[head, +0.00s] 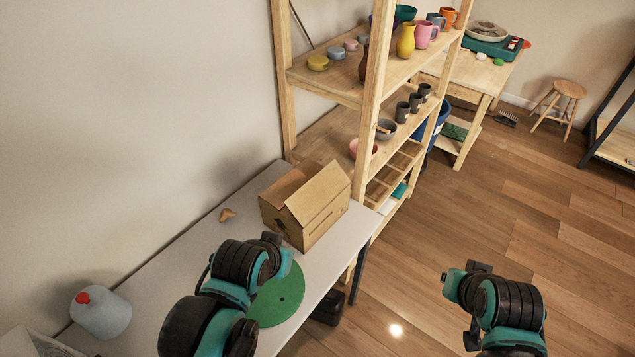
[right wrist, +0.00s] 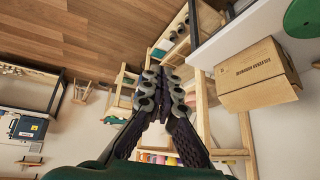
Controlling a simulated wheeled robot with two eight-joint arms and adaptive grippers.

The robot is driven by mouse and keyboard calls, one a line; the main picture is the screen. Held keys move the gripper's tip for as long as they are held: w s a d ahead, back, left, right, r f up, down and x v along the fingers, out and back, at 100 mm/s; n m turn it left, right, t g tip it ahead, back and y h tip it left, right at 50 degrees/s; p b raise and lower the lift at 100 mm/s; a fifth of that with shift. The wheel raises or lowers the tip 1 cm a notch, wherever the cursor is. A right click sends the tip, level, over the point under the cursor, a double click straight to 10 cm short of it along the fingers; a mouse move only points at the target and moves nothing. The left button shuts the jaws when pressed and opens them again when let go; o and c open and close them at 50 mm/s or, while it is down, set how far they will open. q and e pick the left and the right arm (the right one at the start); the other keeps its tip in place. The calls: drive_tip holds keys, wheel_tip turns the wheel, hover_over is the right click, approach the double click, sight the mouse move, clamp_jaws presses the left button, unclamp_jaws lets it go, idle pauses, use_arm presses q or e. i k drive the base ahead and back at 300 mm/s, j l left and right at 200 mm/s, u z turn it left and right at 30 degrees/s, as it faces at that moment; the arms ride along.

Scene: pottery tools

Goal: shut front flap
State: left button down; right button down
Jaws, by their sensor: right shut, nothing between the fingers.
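A brown cardboard box (head: 308,220) stands on the grey table against the wall. Two of its top flaps (head: 319,190) slope up and meet in a low ridge; I cannot tell how the front flap lies. The box also shows in the right wrist view (right wrist: 258,78), with printed text on one side. My left gripper (head: 272,239) is at the near side of the box, mostly hidden by its own arm; its jaws and any contact are unclear. My right gripper (right wrist: 164,90) is shut and empty, held over the floor well to the right of the box.
A green disc (head: 279,298) lies on the table (head: 190,262) in front of the box. A wooden shelf (head: 370,110) with pottery rises behind. The floor right is open.

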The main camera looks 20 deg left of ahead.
sight(304, 204)
drive_tip(key=i+l+u, duration=0.45)
drive_tip(key=l+u, duration=0.25)
drive_tip(key=j+u, duration=0.1)
drive_tip(key=u, duration=0.8)
